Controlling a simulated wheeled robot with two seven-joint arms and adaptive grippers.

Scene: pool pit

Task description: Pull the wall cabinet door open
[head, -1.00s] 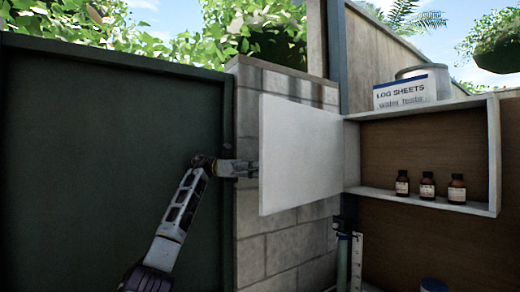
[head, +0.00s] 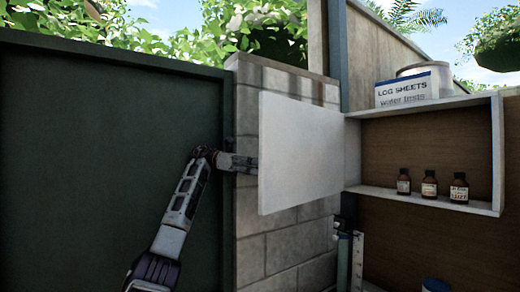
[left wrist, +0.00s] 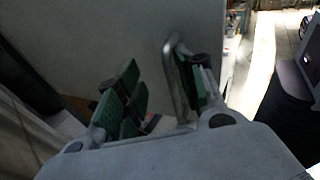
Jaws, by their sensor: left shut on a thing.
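The white wall cabinet door (head: 303,155) stands swung wide open to the left of the cabinet (head: 425,113), hinged at its left side. The cabinet's inside shows. My left gripper (head: 254,166) is at the door's free left edge, with its fingertips partly hidden behind the door. In the left wrist view the door's face (left wrist: 110,35) fills the upper left. A grey metal handle (left wrist: 171,80) stands out from it between the green-padded fingers of my left gripper (left wrist: 160,88), which is shut on it. My right gripper is not in view.
Several small brown bottles (head: 430,186) stand on the cabinet's bottom board. A log sheets box (head: 406,92) and a pale round container (head: 424,70) sit on top. A block wall (head: 283,245) is behind the door; a dark green panel (head: 100,140) fills the left.

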